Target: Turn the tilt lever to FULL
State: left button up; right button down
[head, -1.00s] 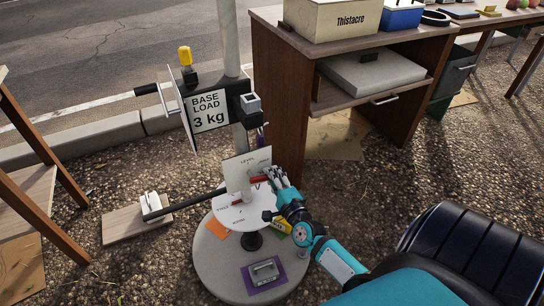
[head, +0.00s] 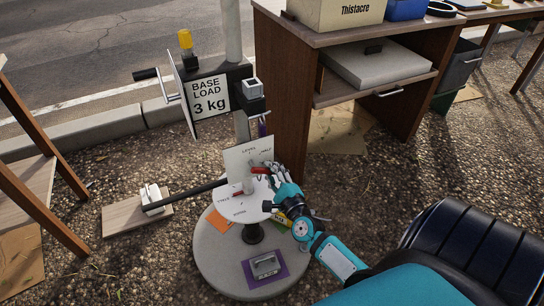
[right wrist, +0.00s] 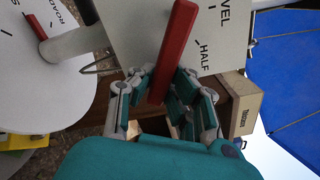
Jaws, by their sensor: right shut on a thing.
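The tilt lever (head: 260,170) is a red bar on an upright white plate (head: 240,160) above a round white disc. In the right wrist view the red lever (right wrist: 176,50) runs down between my fingers, and its plate (right wrist: 135,28) shows the end of "LEVEL" and the word "HALF". The word FULL is not legible in either view. My right gripper (head: 277,172) reaches in from the right and is shut on the lever's end; it also shows in the wrist view (right wrist: 157,95). My left gripper is out of view.
The white disc (head: 237,210) carries a second small red pointer (head: 238,194) near the "ROAD" marking. A round grey base (head: 220,270) stands below. A "BASE LOAD 3 kg" sign (head: 210,95) rises behind. A wooden desk (head: 280,90) stands behind my gripper.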

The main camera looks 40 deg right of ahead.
jog(key=shift+f, duration=0.1)
jog(key=c, duration=1.2)
grip_release()
jog(key=shift+c, duration=0.2)
jog(key=shift+s, duration=0.1)
jog(key=v, duration=1.2)
